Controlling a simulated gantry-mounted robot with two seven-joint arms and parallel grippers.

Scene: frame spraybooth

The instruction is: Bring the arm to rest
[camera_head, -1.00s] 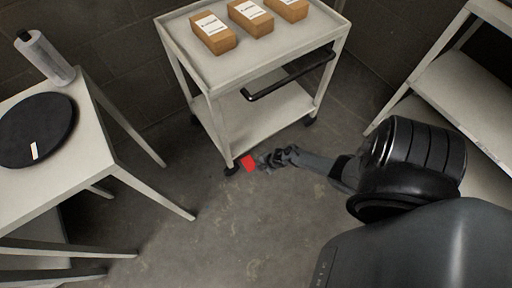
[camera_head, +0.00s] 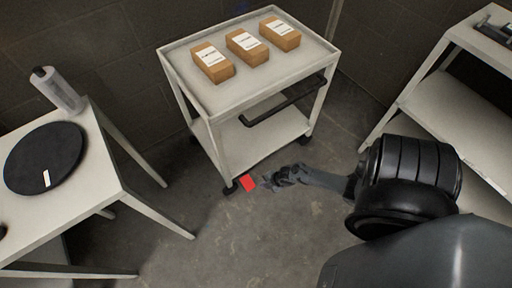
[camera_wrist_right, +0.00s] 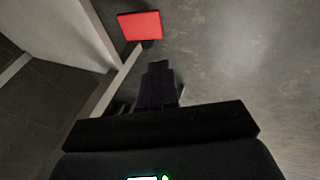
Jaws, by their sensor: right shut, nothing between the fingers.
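My right arm comes in from the right in the head view, and my right gripper (camera_head: 268,183) is small and low, near the front foot of the cart. It is shut and empty. In the right wrist view my right gripper (camera_wrist_right: 158,68) shows as dark fingers close together. A red square (camera_head: 249,183) lies just beyond the fingertips in the head view, by the cart's front wheel. The red square (camera_wrist_right: 140,26) also shows ahead of the fingers in the wrist view, with a gap between. My left gripper is in neither view.
A cart (camera_head: 237,96) stands in the middle back, with three brown boxes (camera_head: 246,46) on its top. A table (camera_head: 105,175) at the left holds a black disc (camera_head: 45,158) and a bottle (camera_head: 58,90). Shelves (camera_head: 440,105) stand at the right. The floor in front is clear.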

